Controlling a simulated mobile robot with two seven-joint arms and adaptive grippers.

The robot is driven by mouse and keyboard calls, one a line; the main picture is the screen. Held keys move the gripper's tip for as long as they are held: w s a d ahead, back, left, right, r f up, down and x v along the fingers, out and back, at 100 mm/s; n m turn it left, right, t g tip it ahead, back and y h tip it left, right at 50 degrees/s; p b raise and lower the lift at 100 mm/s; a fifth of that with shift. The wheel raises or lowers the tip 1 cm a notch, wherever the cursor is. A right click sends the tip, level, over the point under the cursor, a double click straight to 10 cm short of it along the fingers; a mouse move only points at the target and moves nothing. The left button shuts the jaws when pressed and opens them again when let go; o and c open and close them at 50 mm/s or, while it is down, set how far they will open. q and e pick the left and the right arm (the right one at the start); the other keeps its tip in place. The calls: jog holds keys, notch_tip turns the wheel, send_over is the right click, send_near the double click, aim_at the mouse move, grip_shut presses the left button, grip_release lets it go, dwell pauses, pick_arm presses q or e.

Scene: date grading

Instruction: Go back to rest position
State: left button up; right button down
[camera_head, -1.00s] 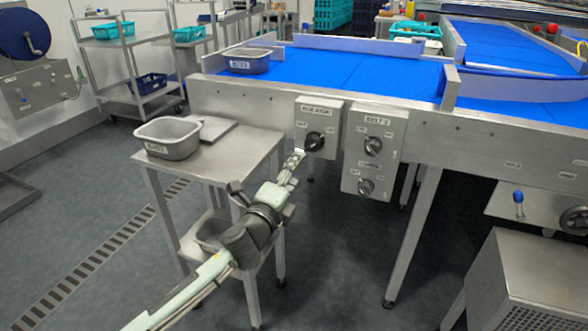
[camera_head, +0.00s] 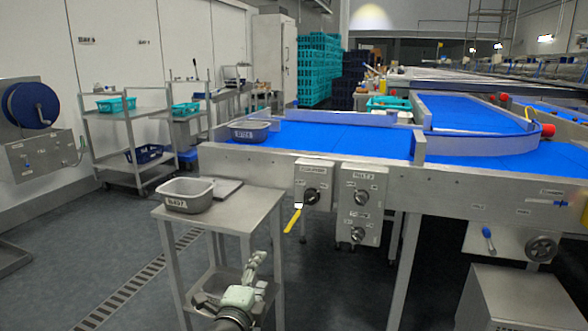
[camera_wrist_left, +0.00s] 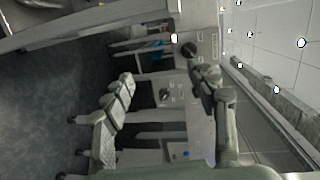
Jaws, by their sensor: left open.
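My left gripper (camera_head: 229,278) is low in the head view, in front of the small steel table. Its fingers are spread with nothing between them. In the left wrist view my left gripper (camera_wrist_left: 166,75) also shows open and empty, with control boxes beyond it. In the head view the black knob (camera_head: 312,196) on the left control box stands clear of the gripper. My right gripper is in neither view.
The steel table (camera_head: 240,212) carries a labelled grey tub (camera_head: 187,197). Behind it stands the blue-belted conveyor (camera_head: 330,138) with another grey tub (camera_head: 249,132). A yellow strip (camera_head: 293,220) shows below the left control box. A steel cabinet (camera_head: 520,300) stands at the lower right.

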pick_arm(q)
jog(key=s+a+f+n+g+y, duration=0.3)
jog(key=s+a+f+n, duration=0.35)
jog(key=f, duration=0.45)
jog(key=s+a+f+n+g, duration=0.3)
jog(key=s+a+f+n, duration=0.1)
jog(key=s, duration=0.5)
jog(key=s+a+f+n+g+y, duration=0.1)
jog(key=s+a+f+n+g, duration=0.2)
jog(key=s+f, duration=0.4)
jog(key=s+a+f+n+g, duration=0.4)
jog(key=s+a+f, duration=0.1)
jog(key=s, duration=0.7)
jog(key=shift+a+f+n+y, duration=0.2)
jog(key=shift+f+n+y, duration=0.15)
jog(key=shift+f, duration=0.1)
jog(key=shift+s, duration=0.1)
